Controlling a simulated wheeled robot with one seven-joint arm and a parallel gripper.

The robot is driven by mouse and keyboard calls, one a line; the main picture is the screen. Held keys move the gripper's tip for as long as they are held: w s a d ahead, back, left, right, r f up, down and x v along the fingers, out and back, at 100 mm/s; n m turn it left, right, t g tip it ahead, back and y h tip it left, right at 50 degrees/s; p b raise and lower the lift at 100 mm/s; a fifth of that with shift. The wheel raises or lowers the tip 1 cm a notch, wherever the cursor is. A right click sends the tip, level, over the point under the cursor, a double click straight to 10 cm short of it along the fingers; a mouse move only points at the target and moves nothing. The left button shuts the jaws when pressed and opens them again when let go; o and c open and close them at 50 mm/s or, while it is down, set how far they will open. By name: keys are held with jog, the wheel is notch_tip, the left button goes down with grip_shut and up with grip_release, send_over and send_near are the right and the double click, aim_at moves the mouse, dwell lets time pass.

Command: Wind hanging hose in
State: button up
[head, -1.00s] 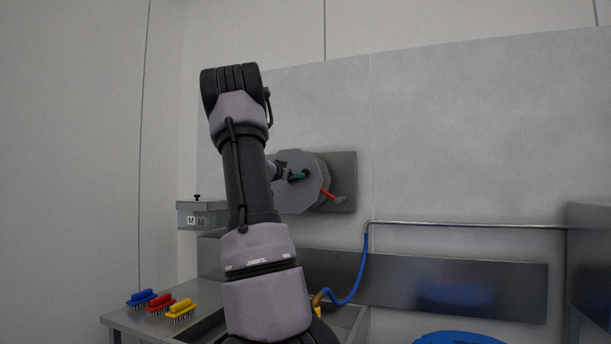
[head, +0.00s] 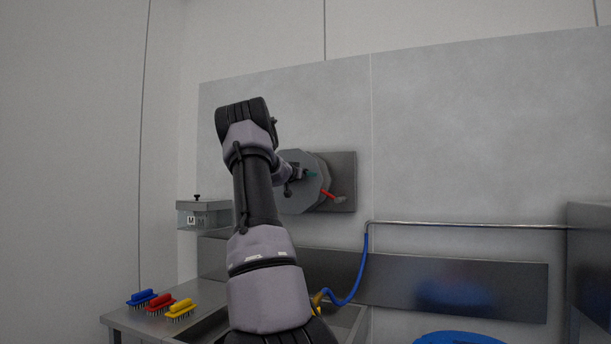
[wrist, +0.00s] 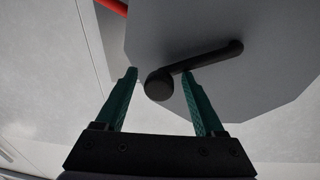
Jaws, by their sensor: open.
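A grey octagonal hose reel (head: 299,202) is fixed to the back wall. Its face fills much of the wrist view (wrist: 225,85), with a black crank (wrist: 210,56) ending in a round knob (wrist: 158,86). My gripper (wrist: 160,72) is open, its two green fingers on either side of the knob in the picture. I cannot tell whether they touch it. In the head view the green fingers are at the reel's face. A short red piece (head: 327,194) with a grey end sticks out at the reel's lower right; red also shows at the wrist view's top left.
A blue hose (head: 357,283) hangs from a wall pipe (head: 465,225) down to the sink area. Blue, red (head: 158,304) and yellow brushes lie on the metal counter at left. A metal box (head: 203,213) is on the wall. A blue tub (head: 455,338) is at the bottom right.

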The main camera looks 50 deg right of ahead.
jog(key=shift+d, duration=0.1)
grip_shut()
dwell(1.4)
